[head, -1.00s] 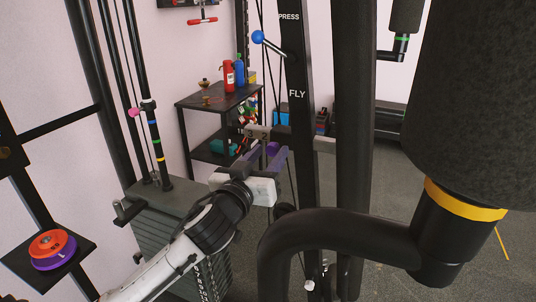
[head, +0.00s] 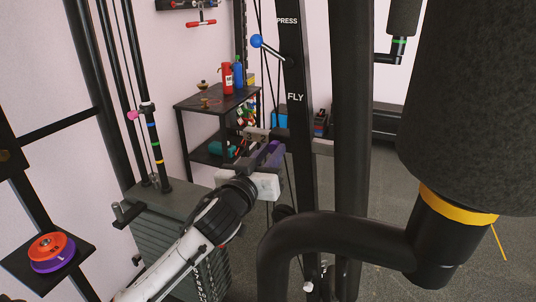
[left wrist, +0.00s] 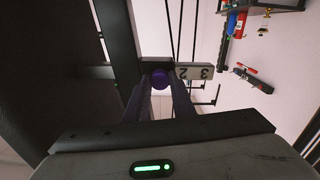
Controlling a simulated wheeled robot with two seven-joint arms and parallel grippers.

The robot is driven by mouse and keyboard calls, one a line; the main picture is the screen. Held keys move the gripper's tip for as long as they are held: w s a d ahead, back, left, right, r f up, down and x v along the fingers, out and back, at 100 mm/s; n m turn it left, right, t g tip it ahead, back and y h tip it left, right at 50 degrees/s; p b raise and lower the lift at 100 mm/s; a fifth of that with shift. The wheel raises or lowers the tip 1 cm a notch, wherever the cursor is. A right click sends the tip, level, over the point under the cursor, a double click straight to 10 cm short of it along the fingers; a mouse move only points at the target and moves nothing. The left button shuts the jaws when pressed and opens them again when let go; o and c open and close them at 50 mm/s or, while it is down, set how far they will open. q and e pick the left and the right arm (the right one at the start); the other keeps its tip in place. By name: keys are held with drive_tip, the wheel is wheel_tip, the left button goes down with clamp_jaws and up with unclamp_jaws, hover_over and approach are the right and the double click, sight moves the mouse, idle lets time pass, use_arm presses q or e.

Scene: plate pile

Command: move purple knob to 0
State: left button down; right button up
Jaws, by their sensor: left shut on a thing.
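The purple knob (left wrist: 160,78) sits at the end of my left gripper's fingers in the left wrist view. My left gripper (left wrist: 160,90) is shut on it, one finger on each side. A pale scale bar (left wrist: 195,72) with the numbers 2 and 3 shows just right of the knob; no 0 is readable. In the head view my left gripper (head: 266,156) reaches to the machine just below the scale bar (head: 256,134), and its fingers largely hide the knob. My right gripper is not in view.
A black upright marked PRESS and FLY (head: 296,97) stands just right of my left gripper. A thick black bent bar (head: 340,232) and a large dark pad (head: 470,100) fill the right. A small black shelf (head: 213,105) with bottles stands behind.

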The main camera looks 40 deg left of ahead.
use_arm(q)
drive_tip(key=shift+a+r, duration=0.1)
drive_tip(key=c, duration=1.5)
unclamp_jaws()
drive_tip(key=shift+w, duration=0.15)
drive_tip(key=shift+b+v, duration=0.6)
drive_tip(key=shift+v, duration=4.6)
